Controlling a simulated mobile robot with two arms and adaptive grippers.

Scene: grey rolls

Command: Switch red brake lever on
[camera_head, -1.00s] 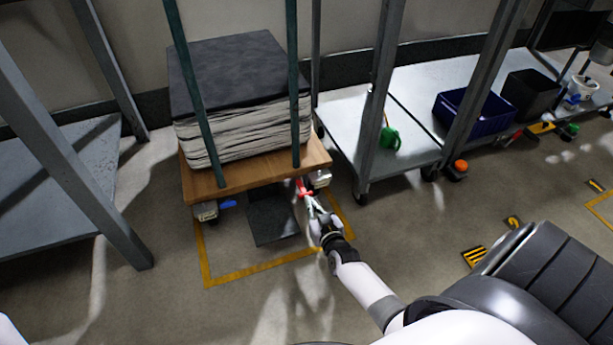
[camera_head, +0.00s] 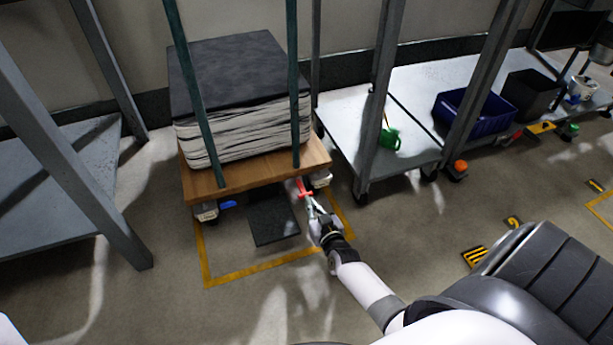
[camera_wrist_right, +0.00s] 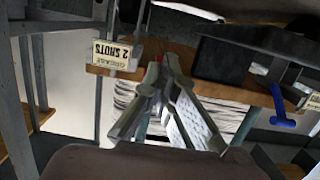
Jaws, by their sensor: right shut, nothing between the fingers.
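The red brake lever (camera_head: 303,188) is under the front right corner of a wooden cart (camera_head: 235,182), beside the right caster. My right gripper (camera_head: 311,204) is shut and empty, with its fingertips right at the lever. In the right wrist view the closed fingers (camera_wrist_right: 168,68) point at the cart's wooden edge. Only a speck of red shows at their tips, so contact with the lever cannot be told. A blue lever (camera_head: 228,205) sits by the left caster and also shows in the wrist view (camera_wrist_right: 283,110). My left gripper is out of view.
The cart carries a stack of grey sheets (camera_head: 242,128) between green posts. A dark flat panel (camera_head: 272,220) lies below it, inside yellow floor tape (camera_head: 250,269). Grey rack posts stand left and right. A low grey platform (camera_head: 345,115) holds a green can (camera_head: 390,138).

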